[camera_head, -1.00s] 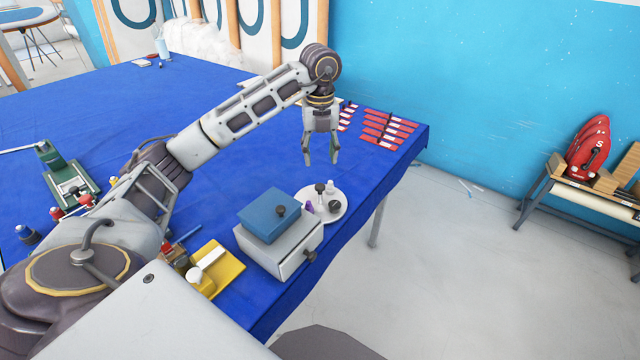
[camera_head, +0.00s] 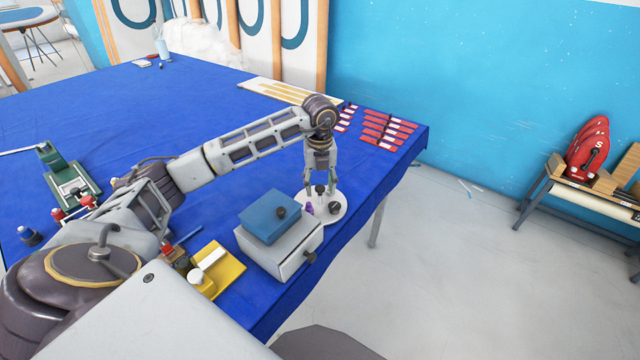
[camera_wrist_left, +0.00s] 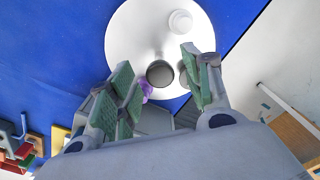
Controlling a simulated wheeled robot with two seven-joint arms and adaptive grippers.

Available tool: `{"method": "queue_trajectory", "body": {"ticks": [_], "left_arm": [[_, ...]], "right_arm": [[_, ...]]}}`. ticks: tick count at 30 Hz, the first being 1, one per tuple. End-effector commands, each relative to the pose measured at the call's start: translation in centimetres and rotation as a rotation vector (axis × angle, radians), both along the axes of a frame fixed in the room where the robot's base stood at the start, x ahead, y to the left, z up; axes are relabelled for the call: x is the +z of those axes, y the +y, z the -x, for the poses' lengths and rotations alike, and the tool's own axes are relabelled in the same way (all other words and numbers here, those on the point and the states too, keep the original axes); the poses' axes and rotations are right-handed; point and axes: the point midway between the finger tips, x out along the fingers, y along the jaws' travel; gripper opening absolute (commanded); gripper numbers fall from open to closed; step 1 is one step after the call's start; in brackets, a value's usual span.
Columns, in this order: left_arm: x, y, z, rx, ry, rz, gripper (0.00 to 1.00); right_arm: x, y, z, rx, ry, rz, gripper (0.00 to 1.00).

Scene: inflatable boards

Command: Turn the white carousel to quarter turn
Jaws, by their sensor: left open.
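The white carousel (camera_head: 338,213) is a round disc on the blue table, near its right edge. It also shows in the left wrist view (camera_wrist_left: 128,40). A dark knob (camera_wrist_left: 160,73) stands up near its middle. A white round piece (camera_wrist_left: 181,21), a purple piece (camera_wrist_left: 147,89) and a dark round piece (camera_head: 334,206) are on the disc. My left gripper (camera_head: 320,188) points down over the carousel, open, with the dark knob between its fingers in the left wrist view. I cannot tell whether a finger touches anything. My right gripper is out of view.
A yellow tray (camera_head: 228,272) is further left and nearer. Red strips (camera_head: 388,128) lie behind. The table edge is close on the right.

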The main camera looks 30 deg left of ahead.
Motion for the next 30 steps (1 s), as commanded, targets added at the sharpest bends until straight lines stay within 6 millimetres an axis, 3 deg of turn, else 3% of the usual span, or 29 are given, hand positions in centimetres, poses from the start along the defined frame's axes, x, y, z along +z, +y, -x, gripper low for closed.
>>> {"method": "queue_trajectory", "body": {"ticks": [9,21,30], "left_arm": [[-0.19,-0.01,-0.01,0.000,0.000,0.000,0.49],[-0.16,-0.01,-0.01,0.000,0.000,0.000,0.00],[-0.15,0.03,-0.04,0.002,0.000,0.000,0.00]], "right_arm": [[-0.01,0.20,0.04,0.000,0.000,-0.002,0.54],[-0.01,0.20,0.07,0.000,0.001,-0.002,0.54],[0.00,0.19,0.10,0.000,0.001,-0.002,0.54]]}}
